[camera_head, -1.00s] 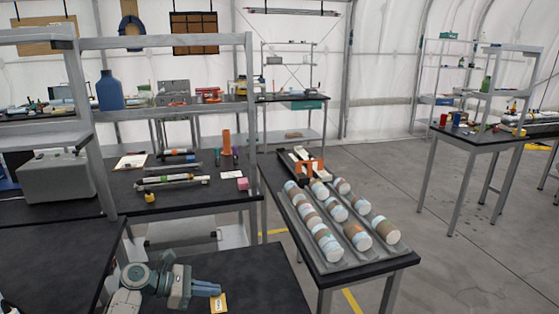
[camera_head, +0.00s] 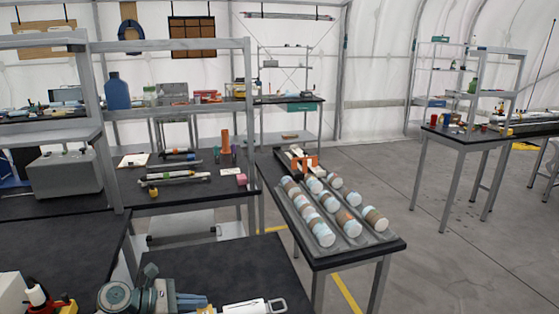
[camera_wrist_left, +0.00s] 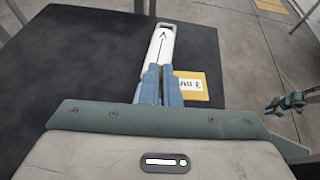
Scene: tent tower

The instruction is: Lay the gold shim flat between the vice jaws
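A gold-yellow flat piece with a white printed label (camera_wrist_left: 201,88) lies on the black table beside my left gripper's fingers in the left wrist view. I cannot tell for certain whether it is the gold shim. My left gripper (camera_wrist_left: 160,72) has its two blue fingers close together, pointing away over the table. A long white piece with a looped end (camera_wrist_left: 161,44) extends beyond and between the fingers; whether they grip it is unclear. It also shows in the head view (camera_head: 252,306). My right gripper (camera_wrist_left: 284,105) appears small at the right edge. I cannot identify the vice or its jaws.
A red-and-yellow device with a white, black-topped part (camera_head: 37,295) stands at the lower left of the head view. A grey tray (camera_head: 362,243) on a separate table holds several banded cylinders. The black table (camera_head: 255,262) is bare behind my left gripper.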

